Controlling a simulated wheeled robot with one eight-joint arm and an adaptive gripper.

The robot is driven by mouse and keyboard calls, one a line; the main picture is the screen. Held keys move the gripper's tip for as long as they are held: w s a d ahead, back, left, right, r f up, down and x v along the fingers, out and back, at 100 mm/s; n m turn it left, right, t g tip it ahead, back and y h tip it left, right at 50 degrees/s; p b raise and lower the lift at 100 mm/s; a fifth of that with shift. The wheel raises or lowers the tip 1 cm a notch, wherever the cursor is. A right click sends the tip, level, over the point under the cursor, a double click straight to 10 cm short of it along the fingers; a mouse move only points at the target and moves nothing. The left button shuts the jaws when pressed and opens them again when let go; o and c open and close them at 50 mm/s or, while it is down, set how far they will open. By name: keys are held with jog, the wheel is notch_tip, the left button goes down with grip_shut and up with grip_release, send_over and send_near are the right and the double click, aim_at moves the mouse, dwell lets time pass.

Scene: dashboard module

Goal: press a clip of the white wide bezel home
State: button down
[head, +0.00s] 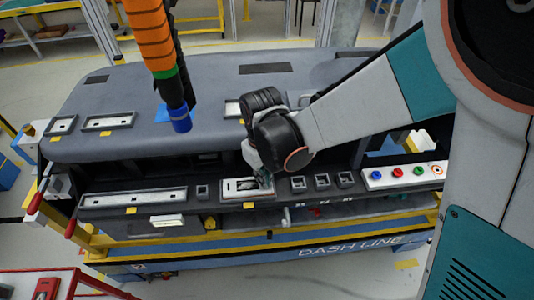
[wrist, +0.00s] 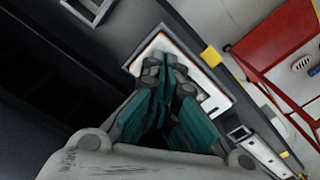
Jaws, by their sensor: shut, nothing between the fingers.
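The white wide bezel (head: 225,189) sits in the front ledge of the dashboard module, near the middle in the head view. In the wrist view its white face (wrist: 213,101) lies under my fingers, which hide part of it. My gripper (head: 264,180) points down at the right part of the bezel. Its teal fingers (wrist: 160,62) are shut and empty, with the tips at or very near the bezel. I cannot tell whether they touch it. The clips are too small or too covered to make out.
A long bezel (head: 133,198) lies left on the same ledge. Small square switches (head: 322,181) and a button panel (head: 404,177) are to the right. The upper deck (head: 220,85) rises behind. An orange hose (head: 152,35) hangs above it. A red table (wrist: 275,55) stands beyond the front edge.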

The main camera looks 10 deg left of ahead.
notch_tip(320, 180, up, 7)
jog(key=p, duration=0.4)
jog(key=shift+r, duration=0.2)
